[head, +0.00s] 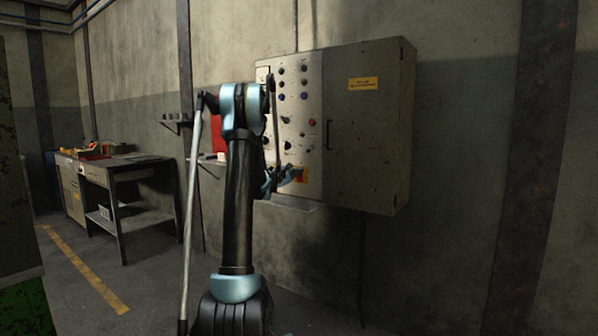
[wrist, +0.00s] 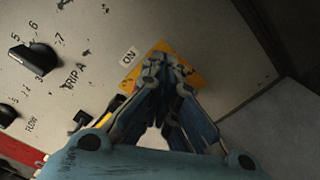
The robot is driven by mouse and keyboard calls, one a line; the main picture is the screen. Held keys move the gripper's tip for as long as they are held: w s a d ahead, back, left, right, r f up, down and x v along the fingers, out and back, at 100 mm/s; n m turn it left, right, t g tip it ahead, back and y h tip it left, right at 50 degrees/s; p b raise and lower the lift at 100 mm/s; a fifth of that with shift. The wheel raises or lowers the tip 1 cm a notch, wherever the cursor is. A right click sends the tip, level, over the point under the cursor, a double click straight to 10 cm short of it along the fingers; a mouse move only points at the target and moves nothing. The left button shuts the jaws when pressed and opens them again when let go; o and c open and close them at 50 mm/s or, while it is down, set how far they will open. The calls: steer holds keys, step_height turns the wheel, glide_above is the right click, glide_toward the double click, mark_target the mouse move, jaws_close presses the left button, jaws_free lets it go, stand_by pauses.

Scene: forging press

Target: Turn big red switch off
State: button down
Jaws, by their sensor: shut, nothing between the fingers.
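The grey control cabinet (head: 365,130) hangs on the wall, with a panel of knobs and lamps on its left part. A yellow plate (head: 301,174) sits low on that panel; it also shows in the wrist view (wrist: 191,66), beside an "ON" label (wrist: 129,55). My gripper (wrist: 165,62) is shut and empty, with its fingertips over the yellow plate. Whether they touch it, I cannot tell. In the head view my gripper (head: 272,180) is small and partly behind my arm. I cannot make out the red switch itself; the fingers cover much of the plate.
Black knobs (wrist: 33,58) with printed numbers lie left of the plate in the wrist view. A ledge (head: 291,202) juts out under the panel. A workbench (head: 115,175) stands at the left wall. The floor right of my arm looks clear.

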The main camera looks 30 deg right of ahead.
steer(key=shift+w+a+f+t, duration=0.3)
steer(key=shift+w+a, duration=0.25)
steer(key=shift+w, duration=0.3)
stand_by(0.4)
steer(key=shift+s+d+r, duration=0.1)
steer(key=shift+s+r, duration=0.05)
steer(key=shift+s, duration=0.15)
steer(key=shift+s+r, duration=0.1)
steer(key=shift+s, duration=0.15)
steer(key=v, duration=0.7)
steer(key=shift+s+a+r, duration=0.2)
steer(key=shift+s, duration=0.3)
stand_by(0.3)
